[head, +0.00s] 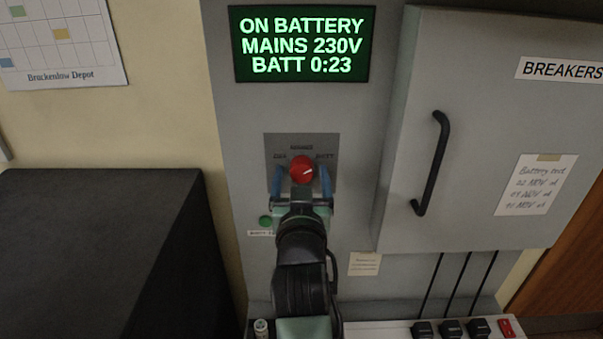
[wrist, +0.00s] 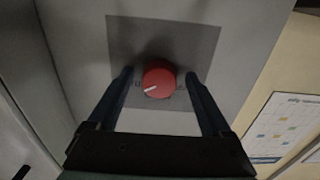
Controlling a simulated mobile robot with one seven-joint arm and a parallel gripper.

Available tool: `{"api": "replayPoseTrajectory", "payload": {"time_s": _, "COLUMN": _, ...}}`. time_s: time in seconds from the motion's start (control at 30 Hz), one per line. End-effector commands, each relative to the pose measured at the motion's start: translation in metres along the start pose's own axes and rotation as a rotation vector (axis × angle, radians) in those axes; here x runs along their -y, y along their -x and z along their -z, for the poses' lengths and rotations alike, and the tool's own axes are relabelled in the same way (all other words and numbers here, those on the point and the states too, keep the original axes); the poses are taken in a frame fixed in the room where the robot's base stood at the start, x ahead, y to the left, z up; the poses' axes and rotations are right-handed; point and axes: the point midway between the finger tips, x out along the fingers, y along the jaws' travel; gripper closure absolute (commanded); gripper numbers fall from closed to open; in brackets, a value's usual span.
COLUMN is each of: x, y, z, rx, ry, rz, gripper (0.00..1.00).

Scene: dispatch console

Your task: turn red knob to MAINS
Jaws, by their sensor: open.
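The red knob (head: 302,169) sits on a darker grey plate (head: 274,146) on the cabinet front. Its white mark points right and slightly up, toward the BATT label (head: 325,156). A small label at the top of the plate, probably MAINS (head: 301,147), is hard to read, as is one at the left. My gripper (head: 301,178) is open, with one blue finger on each side of the knob. In the wrist view the knob (wrist: 159,79) shows between the open fingers (wrist: 159,74), with gaps at both sides; the view is turned over and the mark points lower left.
A green display (head: 303,44) reads ON BATTERY, MAINS 230V, BATT 0:23. A breaker door (head: 475,140) with a black handle (head: 431,163) juts out at the right. A small green button (head: 265,222) is below left of the knob. A dark box (head: 95,250) stands at the left.

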Motion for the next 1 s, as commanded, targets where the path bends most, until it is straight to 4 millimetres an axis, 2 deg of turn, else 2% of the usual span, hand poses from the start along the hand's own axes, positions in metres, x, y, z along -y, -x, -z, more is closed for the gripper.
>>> {"api": "replayPoseTrajectory", "payload": {"time_s": 0.17, "x": 0.0001, "y": 0.0, "z": 0.0, "rx": 0.0, "ry": 0.0, "rz": 0.0, "gripper": 0.17}}
{"api": "replayPoseTrajectory", "payload": {"time_s": 0.63, "x": 0.0, "y": 0.0003, "z": 0.0002, "rx": -0.001, "ry": 0.0, "rz": 0.0, "gripper": 0.99}}
{"api": "replayPoseTrajectory", "payload": {"time_s": 1.0, "x": -0.0002, "y": 0.0003, "z": -0.0005, "rx": -0.001, "ry": 0.059, "rz": 0.0, "gripper": 1.0}}
